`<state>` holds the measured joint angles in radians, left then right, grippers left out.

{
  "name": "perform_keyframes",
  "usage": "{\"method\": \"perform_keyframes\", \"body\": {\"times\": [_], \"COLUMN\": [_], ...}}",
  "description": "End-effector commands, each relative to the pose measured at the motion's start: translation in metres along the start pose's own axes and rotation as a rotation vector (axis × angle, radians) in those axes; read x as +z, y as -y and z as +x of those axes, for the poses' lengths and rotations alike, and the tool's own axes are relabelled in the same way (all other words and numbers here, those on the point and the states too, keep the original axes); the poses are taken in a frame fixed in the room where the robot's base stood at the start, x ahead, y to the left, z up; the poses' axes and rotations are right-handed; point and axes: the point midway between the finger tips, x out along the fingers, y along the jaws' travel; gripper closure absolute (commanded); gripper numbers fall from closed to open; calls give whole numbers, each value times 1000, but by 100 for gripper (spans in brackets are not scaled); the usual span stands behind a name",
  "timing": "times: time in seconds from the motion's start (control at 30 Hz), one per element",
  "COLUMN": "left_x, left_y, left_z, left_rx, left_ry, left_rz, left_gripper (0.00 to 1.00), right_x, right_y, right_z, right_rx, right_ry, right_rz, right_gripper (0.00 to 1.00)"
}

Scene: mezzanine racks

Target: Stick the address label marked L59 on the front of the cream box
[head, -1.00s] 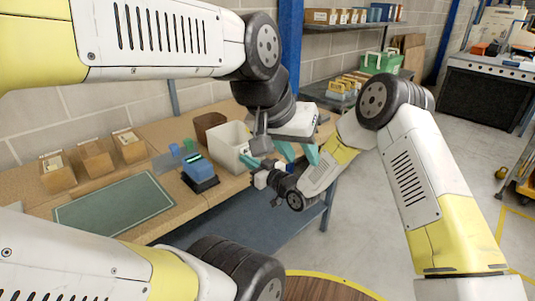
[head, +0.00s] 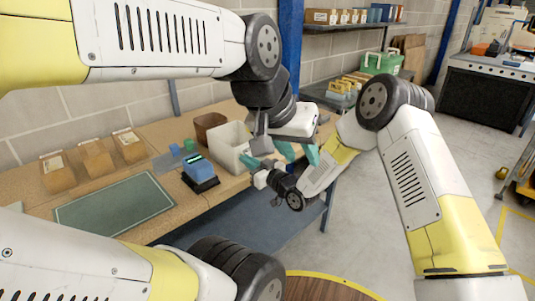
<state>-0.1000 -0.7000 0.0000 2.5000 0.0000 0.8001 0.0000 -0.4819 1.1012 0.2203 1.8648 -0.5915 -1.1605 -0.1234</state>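A cream open-topped box (head: 228,139) stands on the wooden bench, left of my grippers; its right part is partly covered by them. My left gripper (head: 299,156) hangs to the right of the box, its teal fingers apart with nothing visible between them. My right gripper (head: 259,169) is low at the box's right front corner, beside the left one; its fingers are small and overlapped, so their gap is unclear. No label marked L59 can be made out. A blue device (head: 200,171) on a black base, possibly a label printer, sits in front of the box.
A green mat (head: 115,207) lies on the bench at left. Behind it stand brown boxes (head: 95,157) with pale tops. A brown bin (head: 208,127) is behind the cream box. A shelf with a green case (head: 381,60) is at back right. My two arms cross closely here.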

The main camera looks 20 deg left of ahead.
Motion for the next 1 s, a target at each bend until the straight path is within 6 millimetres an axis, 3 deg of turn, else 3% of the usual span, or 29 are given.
{"method": "perform_keyframes", "body": {"times": [0.37,0.5,0.73,0.83,1.0], "left_x": [0,0,0,0,0], "left_y": [0,0,0,0,0], "left_z": [0,0,0,0,0], "left_rx": [0,0,0,0,0], "left_ry": [0,0,0,0,0], "left_rz": [0,0,0,0,0], "left_gripper": [64,64,64,64,64], "right_x": [0,0,0,0,0], "right_y": [0,0,0,0,0], "right_z": [1,1,1,1,1], "right_rx": [0,0,0,0,0], "right_ry": [-1,-1,-1,0,0], "right_rz": [-1,0,0,0,0], "right_gripper": [100,74,72,58,58]}}
